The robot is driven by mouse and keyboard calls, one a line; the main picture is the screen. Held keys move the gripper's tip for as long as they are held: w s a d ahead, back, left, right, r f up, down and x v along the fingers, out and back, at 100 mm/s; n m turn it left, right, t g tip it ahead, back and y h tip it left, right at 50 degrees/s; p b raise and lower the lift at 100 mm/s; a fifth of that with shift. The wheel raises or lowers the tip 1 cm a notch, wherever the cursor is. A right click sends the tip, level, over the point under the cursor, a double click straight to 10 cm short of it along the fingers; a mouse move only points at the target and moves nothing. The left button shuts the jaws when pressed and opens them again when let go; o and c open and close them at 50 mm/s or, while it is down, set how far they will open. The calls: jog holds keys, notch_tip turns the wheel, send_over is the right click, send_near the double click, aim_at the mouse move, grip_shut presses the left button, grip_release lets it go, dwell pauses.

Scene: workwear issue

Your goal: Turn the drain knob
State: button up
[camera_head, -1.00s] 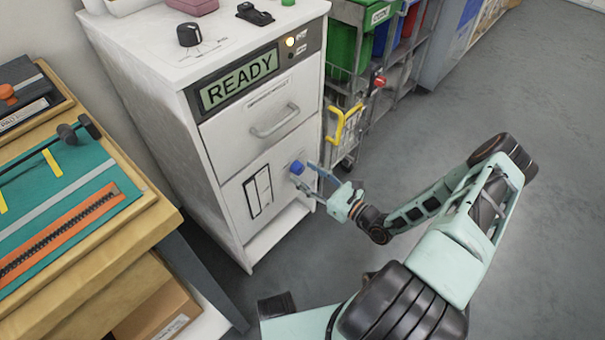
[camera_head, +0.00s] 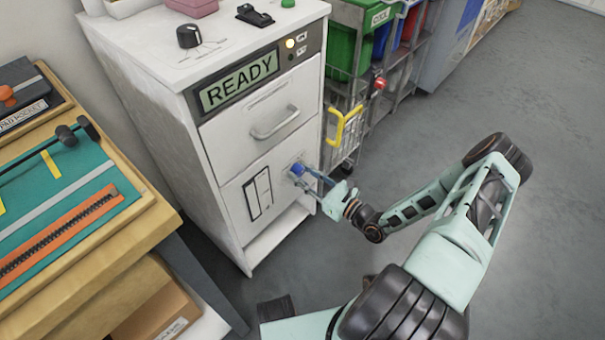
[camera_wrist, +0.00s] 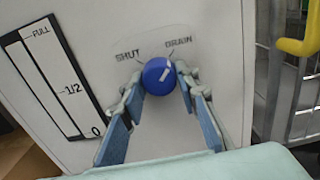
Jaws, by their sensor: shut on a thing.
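The drain knob (camera_wrist: 158,77) is a round blue knob with a white pointer line, on the lower front of a white cabinet (camera_head: 222,200). In the wrist view its pointer leans to the upper right, towards the printed word DRAIN and away from SHUT. My gripper (camera_wrist: 160,90) has one finger on each side of the knob and is shut on it. In the head view the knob (camera_head: 297,169) shows as a small blue spot between the fingertips of my gripper (camera_head: 303,173).
A level gauge (camera_wrist: 55,80) marked FULL, 1/2 and 0 is left of the knob. A display (camera_head: 240,80) reads READY above a drawer handle (camera_head: 275,122). A wire cart with a yellow handle (camera_head: 343,127) stands to the right. Open grey floor lies beyond my arm.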

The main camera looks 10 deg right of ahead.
jog(key=n+p, duration=0.2)
jog(key=n, duration=0.2)
jog(key=shift+r+n+p, duration=0.1)
jog(key=shift+n+p, duration=0.25)
jog(key=shift+n, duration=0.05)
jog(key=n+p, duration=0.2)
jog(key=n, duration=0.2)
jog(key=shift+d, duration=0.1)
jog(key=n+p, duration=0.3)
jog(key=n, duration=0.2)
jog(key=shift+n, duration=0.4)
jog(key=shift+n+p, duration=0.9)
jog(key=shift+n, duration=0.8)
jog(key=o, duration=1.1)
jog(key=shift+o, duration=0.2)
jog(key=shift+d, duration=0.1)
